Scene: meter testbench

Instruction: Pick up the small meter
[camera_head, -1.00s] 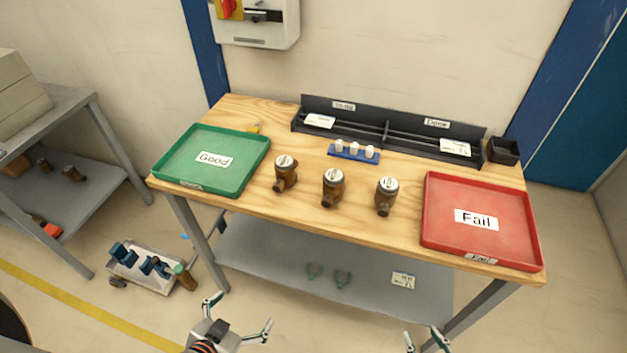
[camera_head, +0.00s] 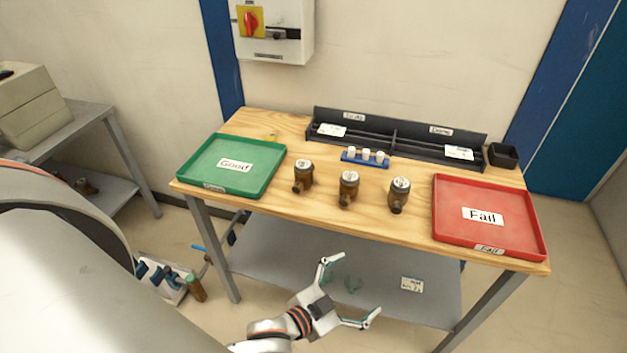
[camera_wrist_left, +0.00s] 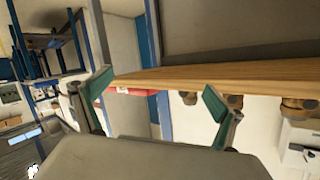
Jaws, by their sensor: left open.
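Three brown meters with pale round tops stand in a row on the wooden table: left meter (camera_head: 302,177), middle meter (camera_head: 348,188) and right meter (camera_head: 398,196). They look close in size, and I cannot tell clearly which is the small one. My left gripper (camera_head: 350,290) is open and empty, in front of the table and seemingly below its top, apart from all meters. The left wrist view looks upside down; its open fingers (camera_wrist_left: 158,92) show before the table edge (camera_wrist_left: 180,78), with parts of meters (camera_wrist_left: 232,102) beyond it. My right gripper is out of view.
A green "Good" tray (camera_head: 203,181) lies left of the meters and a red "Fail" tray (camera_head: 520,241) right. Behind are a blue holder (camera_head: 350,159) with white pieces and a dark rack (camera_head: 400,137). The table's front edge lies between my gripper and the meters.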

